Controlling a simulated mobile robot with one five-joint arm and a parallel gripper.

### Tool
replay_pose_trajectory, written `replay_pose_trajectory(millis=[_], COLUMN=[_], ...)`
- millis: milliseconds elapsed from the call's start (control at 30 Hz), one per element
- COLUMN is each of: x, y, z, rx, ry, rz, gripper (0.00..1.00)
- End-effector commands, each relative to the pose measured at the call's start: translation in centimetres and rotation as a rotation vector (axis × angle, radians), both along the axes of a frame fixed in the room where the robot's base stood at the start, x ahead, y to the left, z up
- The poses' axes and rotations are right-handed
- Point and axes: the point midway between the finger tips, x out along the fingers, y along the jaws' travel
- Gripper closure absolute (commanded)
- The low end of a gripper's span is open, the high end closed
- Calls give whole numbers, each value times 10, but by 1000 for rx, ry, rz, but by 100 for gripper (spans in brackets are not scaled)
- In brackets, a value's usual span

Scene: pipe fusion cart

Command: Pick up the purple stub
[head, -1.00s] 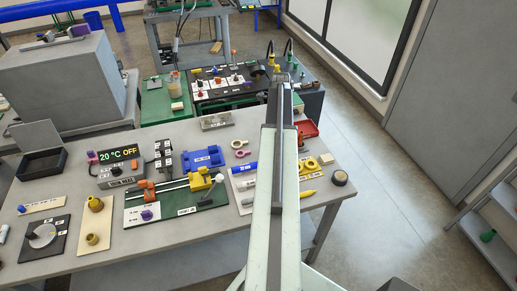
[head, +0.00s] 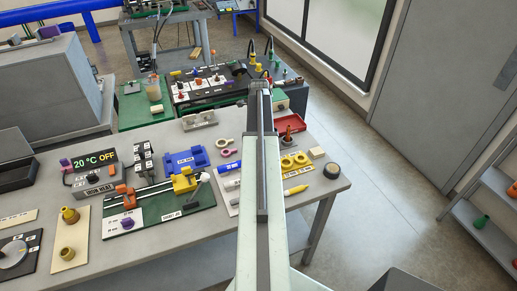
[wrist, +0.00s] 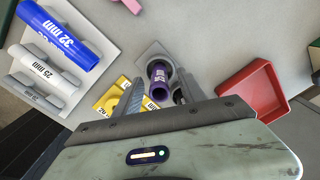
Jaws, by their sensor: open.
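In the wrist view a purple stub (wrist: 159,82), a hollow round piece with a pale label at its near end, stands over a light grey square plate. My gripper (wrist: 160,74) is open, with one finger on each side of the stub. I cannot tell whether either finger touches it. Another dark round piece shows partly beside the right finger. In the head view my arm covers this spot, and the gripper is hidden. Other purple pieces show there: one on the green jig board (head: 152,226) and one by the heater box at left.
A red tray (wrist: 246,95) lies close right of the gripper. A blue 32 mm cylinder (wrist: 57,36), paler cylinders and a yellow holder (wrist: 110,98) lie to the left.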

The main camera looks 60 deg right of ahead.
Motion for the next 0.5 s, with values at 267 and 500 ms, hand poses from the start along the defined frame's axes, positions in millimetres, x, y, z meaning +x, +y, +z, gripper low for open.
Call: replay_pose_trajectory(millis=[267, 500], x=[0, -1], y=[0, 0], z=[-22, -21], rx=[0, 0], ry=[0, 0], rz=[0, -1], gripper=[52, 97])
